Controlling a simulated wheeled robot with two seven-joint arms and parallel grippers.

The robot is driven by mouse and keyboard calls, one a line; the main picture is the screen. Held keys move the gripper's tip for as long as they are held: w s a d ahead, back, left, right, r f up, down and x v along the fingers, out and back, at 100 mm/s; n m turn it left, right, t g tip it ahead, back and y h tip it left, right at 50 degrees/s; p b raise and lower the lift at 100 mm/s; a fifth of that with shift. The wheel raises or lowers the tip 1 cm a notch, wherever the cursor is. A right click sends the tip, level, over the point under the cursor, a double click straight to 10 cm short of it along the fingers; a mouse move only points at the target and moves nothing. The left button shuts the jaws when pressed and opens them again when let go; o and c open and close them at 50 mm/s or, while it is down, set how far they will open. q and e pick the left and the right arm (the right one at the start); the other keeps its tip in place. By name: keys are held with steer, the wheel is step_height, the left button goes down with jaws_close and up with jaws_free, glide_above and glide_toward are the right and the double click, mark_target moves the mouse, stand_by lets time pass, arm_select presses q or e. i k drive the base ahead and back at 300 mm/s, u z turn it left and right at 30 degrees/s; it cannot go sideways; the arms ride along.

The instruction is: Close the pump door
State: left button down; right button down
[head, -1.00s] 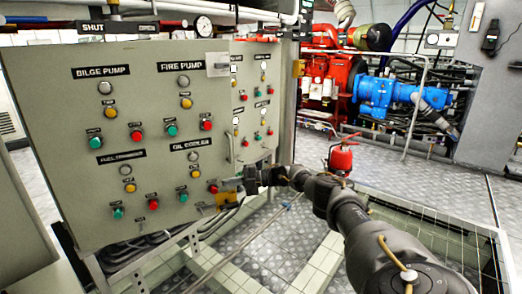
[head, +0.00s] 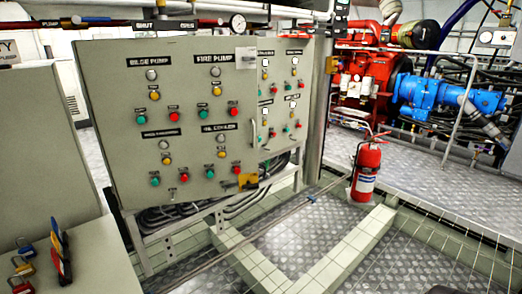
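The grey pump panel (head: 180,110) stands left of centre, with labels reading bilge pump and fire pump above lamps and coloured buttons. A yellow bracket (head: 248,181) sits at its lower right corner. A second grey panel section (head: 283,75) with similar buttons shows just right of it. A pale vertical handle (head: 253,133) is near the line between them. Neither of my grippers is in view.
A red fire extinguisher (head: 366,172) stands on the floor right of the panel. A grey worktop (head: 95,262) with coloured padlocks (head: 22,265) is at lower left. Tiled strips and metal plate flooring (head: 310,215) lie open in front. Red and blue machinery (head: 420,95) stands behind.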

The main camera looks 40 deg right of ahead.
mark_target(154, 78)
steer(key=z, duration=0.5)
steer(key=k, duration=0.65)
steer(key=z, duration=0.65)
steer(key=i, duration=1.3)
steer(key=u, duration=1.2)
steer(key=i, duration=0.25)
steer(key=u, duration=0.1)
